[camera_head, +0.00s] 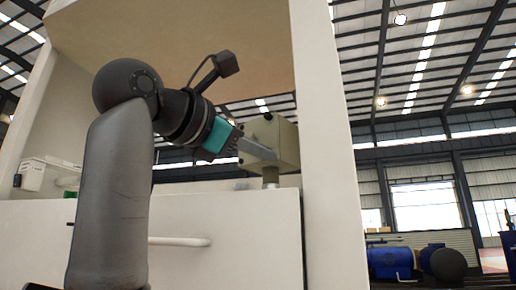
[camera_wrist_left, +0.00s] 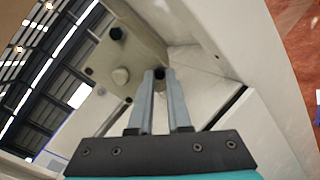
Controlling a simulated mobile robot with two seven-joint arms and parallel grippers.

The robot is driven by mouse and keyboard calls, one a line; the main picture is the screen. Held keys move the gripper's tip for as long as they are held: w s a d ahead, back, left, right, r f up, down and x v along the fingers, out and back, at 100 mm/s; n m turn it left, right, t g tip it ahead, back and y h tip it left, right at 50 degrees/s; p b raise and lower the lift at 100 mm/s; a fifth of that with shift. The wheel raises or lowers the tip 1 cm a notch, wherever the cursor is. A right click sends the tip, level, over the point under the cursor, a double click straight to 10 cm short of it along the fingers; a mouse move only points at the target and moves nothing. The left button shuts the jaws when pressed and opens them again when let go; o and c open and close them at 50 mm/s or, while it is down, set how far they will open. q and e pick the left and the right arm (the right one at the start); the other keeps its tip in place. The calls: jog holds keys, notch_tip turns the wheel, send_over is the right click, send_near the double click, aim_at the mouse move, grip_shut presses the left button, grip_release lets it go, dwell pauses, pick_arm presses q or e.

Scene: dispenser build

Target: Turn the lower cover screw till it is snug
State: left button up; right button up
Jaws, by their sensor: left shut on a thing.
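The beige dispenser box (camera_head: 287,145) stands on a short metal stem behind the white panel in the head view. My left gripper (camera_head: 272,155) reaches it from the left, with its fingers against the lower part of its face. In the left wrist view the fingertips (camera_wrist_left: 160,77) are shut on a small dark screw head, the lower cover screw (camera_wrist_left: 160,72). The other dark screw, the upper one (camera_wrist_left: 116,33), is free on the cover; it also shows in the head view (camera_head: 268,116). The fingers hide the lower screw in the head view. How far it sits in is unclear. My right gripper is not in view.
A white post (camera_head: 325,150) stands close to the right of the box, and a white front panel (camera_head: 255,235) lies below. A beige panel (camera_head: 180,40) overhangs above.

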pick_arm(q)
grip_shut()
